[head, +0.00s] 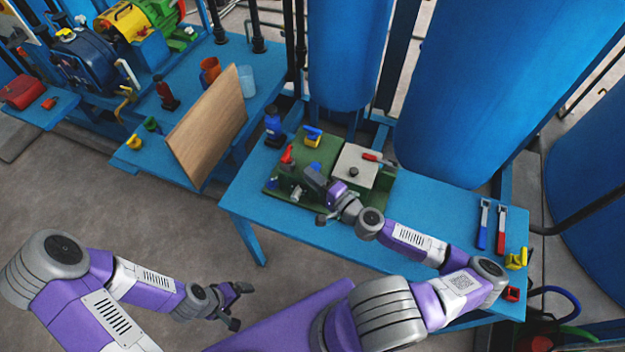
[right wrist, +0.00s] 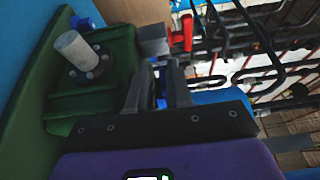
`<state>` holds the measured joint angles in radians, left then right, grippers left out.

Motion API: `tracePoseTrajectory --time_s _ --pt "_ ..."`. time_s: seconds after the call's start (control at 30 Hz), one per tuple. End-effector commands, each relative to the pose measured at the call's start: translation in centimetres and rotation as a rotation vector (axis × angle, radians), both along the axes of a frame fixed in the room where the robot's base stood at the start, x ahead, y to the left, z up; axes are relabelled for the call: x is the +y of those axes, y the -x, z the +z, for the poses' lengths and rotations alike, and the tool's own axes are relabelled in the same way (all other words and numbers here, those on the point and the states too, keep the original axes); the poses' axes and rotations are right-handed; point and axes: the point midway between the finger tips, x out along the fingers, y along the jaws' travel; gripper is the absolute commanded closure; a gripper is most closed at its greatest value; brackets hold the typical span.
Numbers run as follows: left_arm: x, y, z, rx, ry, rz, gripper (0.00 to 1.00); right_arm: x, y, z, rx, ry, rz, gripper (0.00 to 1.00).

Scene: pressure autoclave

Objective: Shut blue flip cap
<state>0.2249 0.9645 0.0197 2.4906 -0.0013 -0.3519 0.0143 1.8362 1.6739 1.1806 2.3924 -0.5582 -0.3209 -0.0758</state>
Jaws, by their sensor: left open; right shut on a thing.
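My right gripper (head: 314,184) is at the front of the green fixture (head: 272,183) on the blue bench. In the right wrist view its two fingers (right wrist: 161,88) are closed around a small blue piece, which appears to be the blue flip cap (right wrist: 161,86). The fingers hide most of it, so I cannot tell how far it is shut. A pale peg (right wrist: 75,49) stands on the green block (right wrist: 92,98) left of the fingers. My left gripper (head: 239,306) is open and empty above the floor, away from the bench.
The fixture carries a red handle (head: 287,154), a blue-handled yellow valve (head: 312,138) and a pale plate (head: 347,174). A blue bottle (head: 273,128) stands behind it. Blue and red tools (head: 483,225) lie at the right. A wooden board (head: 207,125) leans at the left bench.

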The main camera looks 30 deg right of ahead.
Motion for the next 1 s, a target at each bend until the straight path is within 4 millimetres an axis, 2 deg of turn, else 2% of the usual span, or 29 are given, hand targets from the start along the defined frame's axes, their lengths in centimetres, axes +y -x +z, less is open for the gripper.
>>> tracePoseTrajectory --time_s 0.57,0.6,0.67,1.0 --pt "0.0 -0.01 -0.52 0.0 0.0 0.0 0.06 -0.22 -0.1 0.19 -0.027 0.029 -0.007 1.0" --pt "0.0 -0.01 -0.52 0.0 0.0 0.0 0.06 -0.22 -0.1 0.19 -0.028 0.028 -0.007 0.76" --pt "0.0 -0.01 -0.52 0.0 0.0 0.0 0.06 -0.19 -0.08 0.15 -0.027 0.027 -0.006 0.67" --pt "0.0 -0.01 -0.55 0.0 0.0 0.0 0.06 0.02 0.01 -0.13 -0.019 0.022 0.001 0.66"
